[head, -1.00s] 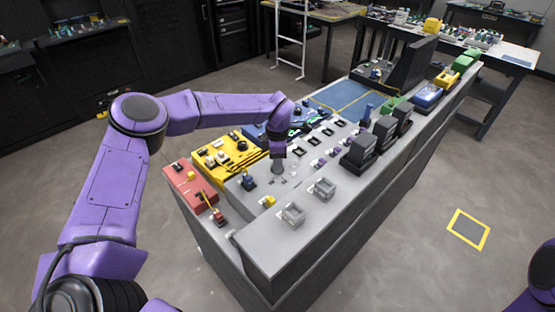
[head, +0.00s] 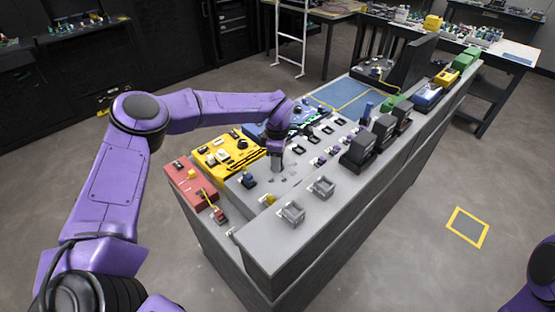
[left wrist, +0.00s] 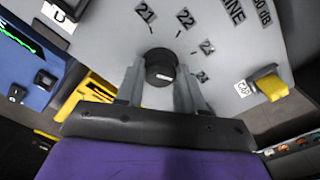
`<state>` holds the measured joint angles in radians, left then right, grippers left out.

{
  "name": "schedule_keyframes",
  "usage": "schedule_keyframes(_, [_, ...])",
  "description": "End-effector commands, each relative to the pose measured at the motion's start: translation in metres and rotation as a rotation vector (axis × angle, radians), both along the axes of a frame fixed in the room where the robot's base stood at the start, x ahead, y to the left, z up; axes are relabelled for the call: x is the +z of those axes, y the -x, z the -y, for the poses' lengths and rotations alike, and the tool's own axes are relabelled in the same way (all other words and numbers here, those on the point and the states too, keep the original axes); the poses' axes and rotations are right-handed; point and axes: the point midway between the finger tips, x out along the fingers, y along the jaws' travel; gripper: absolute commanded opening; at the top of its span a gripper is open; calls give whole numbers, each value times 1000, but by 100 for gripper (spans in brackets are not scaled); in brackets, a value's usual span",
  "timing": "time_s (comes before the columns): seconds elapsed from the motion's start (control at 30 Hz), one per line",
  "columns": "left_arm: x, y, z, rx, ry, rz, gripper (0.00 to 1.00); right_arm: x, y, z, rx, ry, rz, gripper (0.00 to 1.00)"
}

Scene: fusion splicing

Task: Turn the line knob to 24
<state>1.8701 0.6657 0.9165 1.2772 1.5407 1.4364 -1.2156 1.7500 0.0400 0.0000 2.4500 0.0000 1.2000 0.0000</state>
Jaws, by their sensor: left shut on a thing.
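The line knob (left wrist: 160,62) is a dark round knob on the grey panel in the left wrist view, with a short white mark near its lower right edge. The numbers 21, 22 and 23 and a partly hidden 24 (left wrist: 202,77) run in an arc around it to the upper right and right. The word ending in "INE" is printed beyond. My left gripper (left wrist: 160,82) has one finger on each side of the knob and is shut on it. In the head view my left gripper (head: 276,163) points down at the bench top and hides the knob. My right gripper is out of view.
A yellow cap piece (left wrist: 271,85) sits by a "CAP" label near the knob. A yellow case (head: 228,150) and a red box (head: 190,187) lie left of my left gripper. Grey holders (head: 292,212) and dark devices (head: 362,149) stand along the right ledge.

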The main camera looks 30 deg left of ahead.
Motion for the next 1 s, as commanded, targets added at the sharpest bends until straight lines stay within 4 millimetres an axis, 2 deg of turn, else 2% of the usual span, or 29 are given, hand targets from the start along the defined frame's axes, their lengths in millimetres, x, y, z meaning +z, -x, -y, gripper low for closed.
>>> schedule_keyframes(0.03, [2, -2, -1, -1, -2, 6, 47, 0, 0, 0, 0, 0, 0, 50])
schedule_keyframes(0.1, [2, -1, -1, 0, -1, 5, 63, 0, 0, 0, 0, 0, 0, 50])
schedule_keyframes(0.43, [5, -1, 0, 0, 0, 4, 63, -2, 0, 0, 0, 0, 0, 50])
schedule_keyframes(0.57, [28, -2, 0, 0, 0, 8, 63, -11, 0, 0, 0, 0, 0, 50])
schedule_keyframes(0.8, [84, -1, -1, 0, -1, 6, 63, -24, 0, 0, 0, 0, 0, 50])
schedule_keyframes(1.0, [105, -1, -1, 1, 0, 4, 63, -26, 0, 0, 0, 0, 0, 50])
